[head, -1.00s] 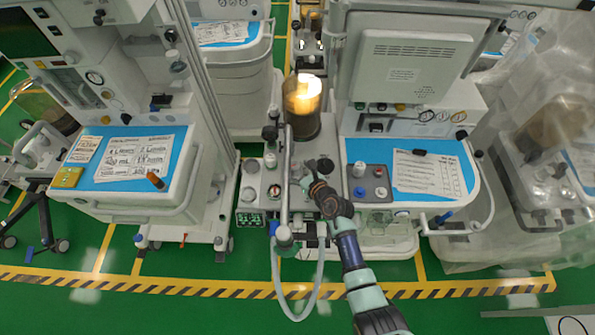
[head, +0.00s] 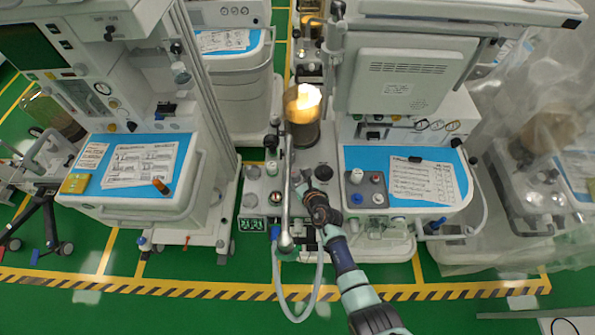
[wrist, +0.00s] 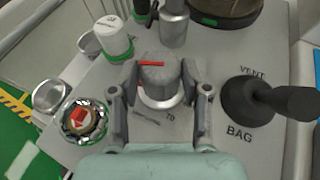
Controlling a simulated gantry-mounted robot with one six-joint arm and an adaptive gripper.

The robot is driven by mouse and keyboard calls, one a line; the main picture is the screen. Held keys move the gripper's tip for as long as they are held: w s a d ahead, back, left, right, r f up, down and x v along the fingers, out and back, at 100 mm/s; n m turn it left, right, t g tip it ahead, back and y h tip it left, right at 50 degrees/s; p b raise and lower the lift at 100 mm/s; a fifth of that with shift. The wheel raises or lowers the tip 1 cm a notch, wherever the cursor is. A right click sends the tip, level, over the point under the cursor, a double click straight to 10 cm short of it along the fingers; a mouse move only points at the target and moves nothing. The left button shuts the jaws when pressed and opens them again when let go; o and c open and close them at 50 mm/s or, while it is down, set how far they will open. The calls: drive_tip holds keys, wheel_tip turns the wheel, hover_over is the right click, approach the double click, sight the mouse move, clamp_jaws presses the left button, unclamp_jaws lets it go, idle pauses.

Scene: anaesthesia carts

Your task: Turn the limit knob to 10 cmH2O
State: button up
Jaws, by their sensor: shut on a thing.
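The limit knob (wrist: 158,75) is a grey knob with a red pointer line on top, in the middle of the wrist view. The red line runs nearly level across the picture. A printed "70" shows just below the knob's pale base; the other scale marks are hidden or too small to read. My gripper (wrist: 160,82) is shut on the knob, one finger on its left side and one on its right. In the head view my gripper (head: 303,189) is over the grey machine top, and it hides the knob there.
A black lever (wrist: 255,100) by "VENT" and "BAG" lettering stands close right of my gripper. A white-capped knob (wrist: 114,38) and a round dial with a red mark (wrist: 82,118) are at left. In the head view a bellows jar (head: 303,118) stands behind, and a hose (head: 283,300) hangs in front.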

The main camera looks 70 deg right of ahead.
drive_tip(key=p, duration=0.1)
drive_tip(key=r+m+g+h+p, duration=0.1)
drive_tip(key=shift+w+a+p, duration=0.1)
drive_tip(key=shift+w+p, duration=0.1)
drive_tip(key=shift+p, duration=0.15)
drive_tip(key=shift+f+m+g+h, duration=0.3)
drive_tip(key=shift+f+m, duration=0.1)
drive_tip(key=shift+f, duration=0.05)
drive_tip(key=o, duration=1.1)
drive_tip(key=shift+s, duration=0.1)
drive_tip(key=shift+o, duration=0.2)
drive_tip(key=shift+f, duration=0.15)
